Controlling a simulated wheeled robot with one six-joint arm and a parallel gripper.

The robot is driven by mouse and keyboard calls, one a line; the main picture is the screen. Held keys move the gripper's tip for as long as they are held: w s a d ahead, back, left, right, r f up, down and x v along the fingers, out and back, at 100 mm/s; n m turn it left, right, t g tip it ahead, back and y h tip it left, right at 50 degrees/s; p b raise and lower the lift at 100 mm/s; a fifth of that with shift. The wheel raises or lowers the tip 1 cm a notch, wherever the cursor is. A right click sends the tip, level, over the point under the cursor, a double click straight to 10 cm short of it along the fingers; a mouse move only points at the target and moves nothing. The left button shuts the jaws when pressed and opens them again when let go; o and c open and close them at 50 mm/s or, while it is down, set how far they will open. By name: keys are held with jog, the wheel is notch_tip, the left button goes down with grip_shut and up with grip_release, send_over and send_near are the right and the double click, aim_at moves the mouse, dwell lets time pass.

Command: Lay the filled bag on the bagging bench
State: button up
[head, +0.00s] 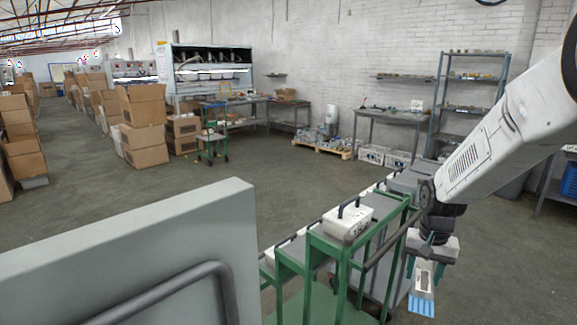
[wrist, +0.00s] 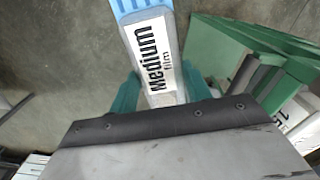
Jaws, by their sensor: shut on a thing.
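My gripper (head: 424,272) hangs pointing down at the right of the head view, in front of the green stand. Its two teal fingers are shut on a slim pale bag (head: 423,290) with a light blue end hanging downward. In the wrist view the same bag (wrist: 155,50) sits between the fingers (wrist: 160,92), with a white label reading "Medium film". The bag is in the air, apart from the floor below. I cannot tell which of the benches is the bagging bench; a grey bench (head: 392,115) stands against the far wall.
A green stand (head: 318,243) just left of my gripper carries a white box (head: 348,224) with a black handle. A large grey panel (head: 130,250) fills the lower left. Cardboard boxes (head: 143,120) and a shelf rack (head: 470,95) stand farther off. The middle floor is clear.

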jog(key=w+a+f+n, duration=0.1)
jog(key=a+f+n, duration=0.1)
jog(key=f, duration=0.5)
jog(key=w+a+f+n, duration=0.2)
jog(key=a+f+n, duration=0.1)
jog(key=f, duration=0.3)
jog(key=shift+a+f, duration=0.35)
jog(key=shift+a, duration=0.5)
jog(key=shift+w, duration=0.1)
